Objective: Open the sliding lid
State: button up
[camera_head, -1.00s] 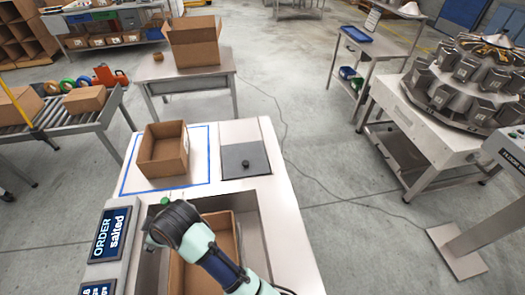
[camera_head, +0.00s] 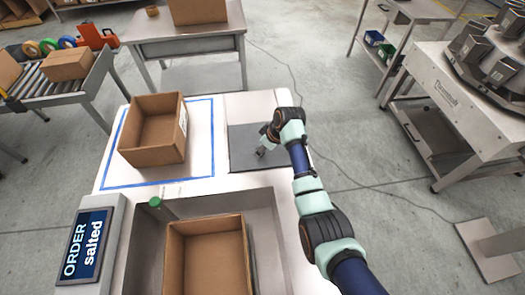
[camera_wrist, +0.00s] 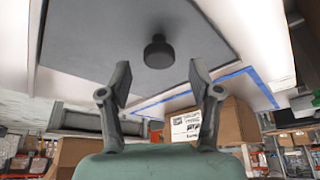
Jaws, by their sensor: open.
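The sliding lid (camera_head: 241,147) is a flat dark grey panel set in the white worktop, right of the blue-outlined square. In the wrist view the lid (camera_wrist: 88,42) fills the upper middle. Its round black knob (camera_wrist: 158,50) stands up from it. My gripper (camera_head: 260,153) is over the lid in the head view and hides or blends with the knob there. In the wrist view my gripper (camera_wrist: 160,72) is open, with one finger to each side of the knob's line. The knob appears beyond the fingertips, and no contact shows.
An open cardboard box (camera_head: 153,151) stands inside the blue outline (camera_head: 200,180). Another open box (camera_head: 207,283) sits in the recess (camera_head: 266,225) in front of the lid. A green-topped item (camera_head: 155,202) is at the recess's left edge. The order screen (camera_head: 88,245) stands at left.

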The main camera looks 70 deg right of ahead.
jog(key=shift+b+x, duration=0.35)
jog(key=shift+x, duration=1.15)
grip_shut()
